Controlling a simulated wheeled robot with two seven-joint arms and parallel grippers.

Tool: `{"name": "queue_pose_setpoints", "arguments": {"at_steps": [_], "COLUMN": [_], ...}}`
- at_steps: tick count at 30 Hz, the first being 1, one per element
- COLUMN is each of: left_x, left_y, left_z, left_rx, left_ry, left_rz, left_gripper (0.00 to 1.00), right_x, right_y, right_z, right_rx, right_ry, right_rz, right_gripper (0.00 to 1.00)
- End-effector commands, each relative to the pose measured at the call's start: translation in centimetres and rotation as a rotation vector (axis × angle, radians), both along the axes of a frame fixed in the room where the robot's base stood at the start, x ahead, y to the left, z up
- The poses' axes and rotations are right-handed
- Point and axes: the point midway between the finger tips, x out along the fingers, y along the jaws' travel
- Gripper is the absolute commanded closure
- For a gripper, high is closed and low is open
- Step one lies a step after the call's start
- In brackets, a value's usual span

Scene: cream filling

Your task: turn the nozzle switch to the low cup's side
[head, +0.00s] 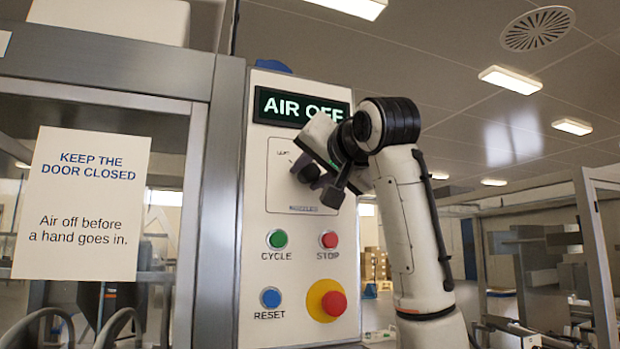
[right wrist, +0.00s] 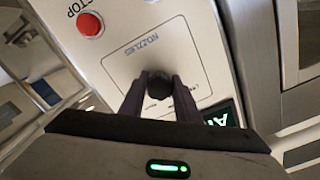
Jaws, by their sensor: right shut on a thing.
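The nozzle switch is a dark knob (right wrist: 160,86) on a pale plate marked NOZZLES (right wrist: 137,48). In the right wrist view the two dark fingers of my right gripper (right wrist: 161,96) stand on either side of the knob, shut on it. In the head view my right gripper (head: 311,174) reaches the plate (head: 292,199) from the right, and its fingers hide the knob. A small label at the plate's upper left is hard to read. Which way the knob points is unclear. The low cup cannot be made out. My left gripper is not in view.
Below the plate are a green CYCLE button (head: 277,239), a red STOP button (head: 329,240), a blue RESET button (head: 270,298) and a red-and-yellow mushroom button (head: 327,301). Above, a display (head: 290,106) reads AIR OFF, partly covered. A glazed door with a notice (head: 84,205) stands left.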

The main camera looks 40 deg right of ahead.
Motion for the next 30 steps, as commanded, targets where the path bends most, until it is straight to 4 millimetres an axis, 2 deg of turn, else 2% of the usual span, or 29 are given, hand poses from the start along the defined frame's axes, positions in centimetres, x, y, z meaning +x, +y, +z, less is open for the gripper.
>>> {"name": "queue_pose_setpoints", "arguments": {"at_steps": [15, 30], "left_x": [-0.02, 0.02], "left_y": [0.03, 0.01], "left_z": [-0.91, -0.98], "left_rx": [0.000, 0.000], "left_ry": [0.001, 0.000], "left_rz": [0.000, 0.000], "left_gripper": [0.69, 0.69], "right_x": [-0.03, -0.06], "right_y": [0.03, -0.05], "right_z": [0.09, 0.15], "right_rx": [0.352, 0.432], "right_ry": [-0.087, -0.107], "right_rz": [-0.001, -0.003], "right_gripper": [0.93, 0.93]}}
